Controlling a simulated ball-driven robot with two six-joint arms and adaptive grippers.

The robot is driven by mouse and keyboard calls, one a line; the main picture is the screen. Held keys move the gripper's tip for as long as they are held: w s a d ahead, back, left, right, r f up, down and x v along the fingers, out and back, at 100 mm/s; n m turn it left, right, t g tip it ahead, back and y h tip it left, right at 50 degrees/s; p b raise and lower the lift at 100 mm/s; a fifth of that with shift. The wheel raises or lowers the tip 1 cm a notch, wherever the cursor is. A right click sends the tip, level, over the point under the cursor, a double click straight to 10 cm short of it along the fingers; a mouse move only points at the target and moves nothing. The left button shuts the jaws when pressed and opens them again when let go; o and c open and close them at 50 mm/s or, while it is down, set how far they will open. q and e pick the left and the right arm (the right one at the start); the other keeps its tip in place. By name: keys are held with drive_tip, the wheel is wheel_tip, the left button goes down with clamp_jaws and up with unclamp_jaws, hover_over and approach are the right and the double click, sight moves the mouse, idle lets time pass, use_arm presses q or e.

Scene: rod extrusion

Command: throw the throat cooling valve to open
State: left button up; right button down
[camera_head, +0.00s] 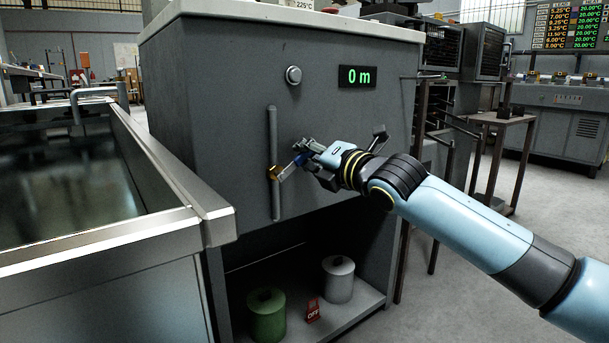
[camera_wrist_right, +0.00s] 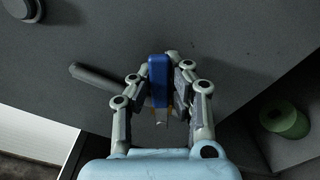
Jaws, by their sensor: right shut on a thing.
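The throat cooling valve has a small brass body (camera_head: 275,173) on a vertical grey pipe (camera_head: 273,130) on the front of the grey machine cabinet. Its lever has a blue handle (camera_head: 301,159) and points up and right from the brass body, at an angle to the pipe. My right gripper (camera_head: 306,153) is shut on the blue handle. In the right wrist view the blue handle (camera_wrist_right: 158,78) stands between the two fingers, with a bit of brass (camera_wrist_right: 161,122) below it. The fingers hide part of the lever. My left gripper is not in view.
A steel water trough (camera_head: 150,150) stands at the left, close to the cabinet (camera_head: 240,80). A round button (camera_head: 293,75) and a "0 m" display (camera_head: 357,76) sit above the valve. A green spool (camera_head: 266,313), a white spool (camera_head: 338,279) and a red OFF tag (camera_head: 313,310) are on the shelf below.

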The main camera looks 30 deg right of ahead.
drive_tip(key=shift+a+n+b, duration=0.15)
drive_tip(key=shift+n+b, duration=0.2)
drive_tip(key=shift+n, duration=0.25)
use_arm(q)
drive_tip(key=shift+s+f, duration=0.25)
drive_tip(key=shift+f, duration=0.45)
use_arm(e)
drive_tip(key=shift+r, duration=0.3)
drive_tip(key=shift+a+n+b, duration=0.3)
drive_tip(key=shift+n+b, duration=0.3)
drive_tip(key=shift+n, duration=0.1)
drive_tip(key=shift+a+r+n, duration=0.15)
drive_tip(key=shift+r+n, duration=0.15)
drive_tip(key=shift+n, duration=0.1)
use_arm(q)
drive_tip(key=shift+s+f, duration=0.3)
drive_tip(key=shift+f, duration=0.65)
use_arm(e)
drive_tip(key=shift+r, duration=0.1)
